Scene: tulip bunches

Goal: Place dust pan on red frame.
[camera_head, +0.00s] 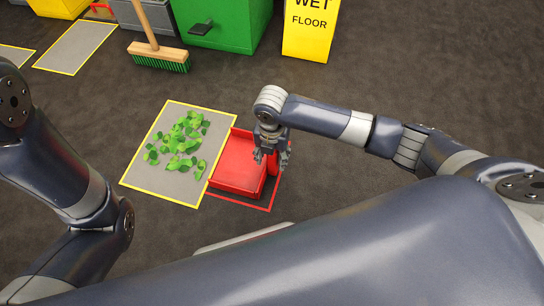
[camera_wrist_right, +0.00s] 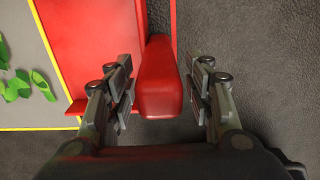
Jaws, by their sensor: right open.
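The red dust pan (camera_head: 238,166) lies on the floor inside the red frame (camera_head: 262,208), whose outline shows along the near and right sides. In the right wrist view the pan (camera_wrist_right: 92,40) lies to the left and its handle (camera_wrist_right: 158,80) points toward me. My right gripper (camera_head: 271,162) is over the handle side of the pan. In the right wrist view its fingers (camera_wrist_right: 160,95) stand open on both sides of the handle, with a gap on each side. The red frame's line (camera_wrist_right: 173,25) runs just right of the pan. My left gripper is out of view.
A yellow-edged grey mat (camera_head: 150,183) with scattered green leaves (camera_head: 180,142) adjoins the pan on the left. A broom (camera_head: 158,55), a green bin (camera_head: 222,22) and a yellow wet floor sign (camera_head: 310,30) stand at the back. Floor to the right is clear.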

